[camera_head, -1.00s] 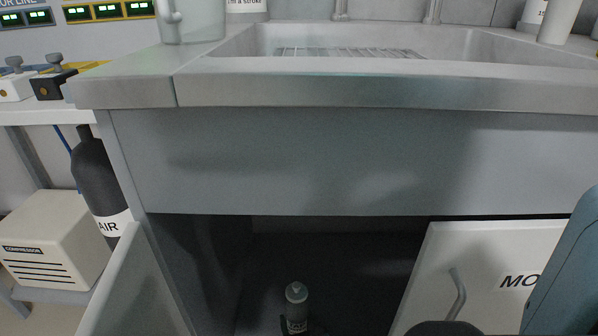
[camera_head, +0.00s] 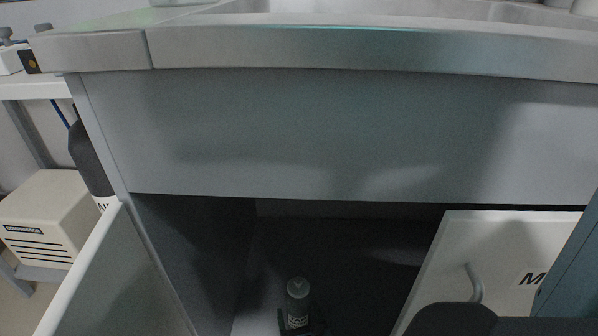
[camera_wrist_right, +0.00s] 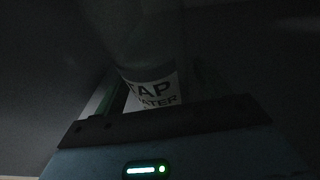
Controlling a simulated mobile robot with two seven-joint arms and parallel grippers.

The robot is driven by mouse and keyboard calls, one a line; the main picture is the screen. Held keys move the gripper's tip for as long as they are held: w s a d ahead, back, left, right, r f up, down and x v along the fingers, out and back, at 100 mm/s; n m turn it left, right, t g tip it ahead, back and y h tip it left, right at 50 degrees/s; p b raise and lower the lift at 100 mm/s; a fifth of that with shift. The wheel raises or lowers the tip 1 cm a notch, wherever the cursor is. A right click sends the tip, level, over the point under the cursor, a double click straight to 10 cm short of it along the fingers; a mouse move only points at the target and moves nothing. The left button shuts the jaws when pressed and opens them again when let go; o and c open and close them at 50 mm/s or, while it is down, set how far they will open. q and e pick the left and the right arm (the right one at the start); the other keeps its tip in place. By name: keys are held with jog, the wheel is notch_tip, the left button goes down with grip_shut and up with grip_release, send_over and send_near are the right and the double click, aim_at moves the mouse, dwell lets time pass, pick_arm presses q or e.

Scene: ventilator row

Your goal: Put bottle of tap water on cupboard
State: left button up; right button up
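The bottle of tap water (camera_head: 297,304) stands upright in the dark open space under the sink. It is grey with a rounded cap, and its lower part is cut off by the head view's bottom edge. In the right wrist view its white label (camera_wrist_right: 155,92) reads "TAP" and "ATER". My right gripper (camera_wrist_right: 155,85) is at the bottle, with dark finger shapes on both sides of it. The view is too dark to tell whether the fingers press on it. My left gripper is not in view.
The cupboard's sink counter (camera_head: 300,45) overhangs the opening. An open door (camera_head: 125,275) stands at the left and another door with a handle (camera_head: 500,260) at the right. A compressor (camera_head: 42,222) and a dark cylinder (camera_head: 88,160) stand farther left.

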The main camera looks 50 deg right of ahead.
dwell(0.3)
jog(key=shift+r, duration=0.15)
jog(key=p+v, duration=0.4)
jog(key=v, duration=0.8)
jog(key=shift+p, duration=0.3)
jog(key=shift+r, duration=0.1)
